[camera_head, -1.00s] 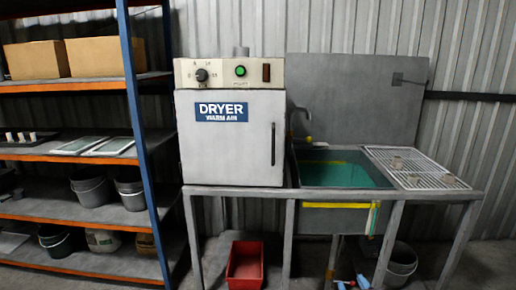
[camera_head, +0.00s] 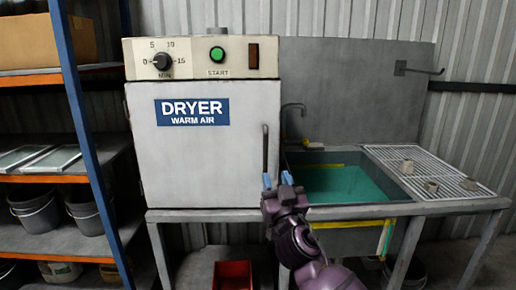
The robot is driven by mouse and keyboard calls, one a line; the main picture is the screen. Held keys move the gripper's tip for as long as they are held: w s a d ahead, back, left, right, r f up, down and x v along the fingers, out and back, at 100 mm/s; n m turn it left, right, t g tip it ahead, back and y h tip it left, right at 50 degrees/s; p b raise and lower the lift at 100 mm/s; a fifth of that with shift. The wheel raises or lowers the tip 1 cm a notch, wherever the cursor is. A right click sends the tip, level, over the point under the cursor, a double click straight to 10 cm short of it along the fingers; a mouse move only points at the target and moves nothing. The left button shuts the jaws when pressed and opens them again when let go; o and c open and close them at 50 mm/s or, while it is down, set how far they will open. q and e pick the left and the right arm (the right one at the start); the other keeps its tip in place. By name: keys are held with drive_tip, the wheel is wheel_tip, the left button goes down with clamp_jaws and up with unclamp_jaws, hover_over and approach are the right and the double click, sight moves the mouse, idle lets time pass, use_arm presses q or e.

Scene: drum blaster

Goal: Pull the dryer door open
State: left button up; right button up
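The dryer (camera_head: 205,100) is a grey box with a blue "DRYER WARM AIR" label, standing on a metal bench. Its door (camera_head: 190,165) is shut. A dark vertical handle (camera_head: 265,148) is on the door's right side. My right gripper (camera_head: 276,181) is raised in front of the door's lower right edge, its blue fingertips apart, near the lower end of the handle in the picture. I cannot tell whether it touches the handle. Nothing shows between the fingers. My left gripper is not in view.
A sink (camera_head: 345,205) with teal liquid and a tap (camera_head: 290,110) is right of the dryer. A wire rack (camera_head: 420,170) holds several small blocks. A shelf with a blue post (camera_head: 82,120) stands left. A red bin (camera_head: 232,275) is below the bench.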

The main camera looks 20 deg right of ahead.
sight(266, 153)
drive_tip(key=x, duration=1.1)
drive_tip(key=shift+f, duration=0.3)
drive_tip(key=shift+c, duration=0.2)
clamp_jaws()
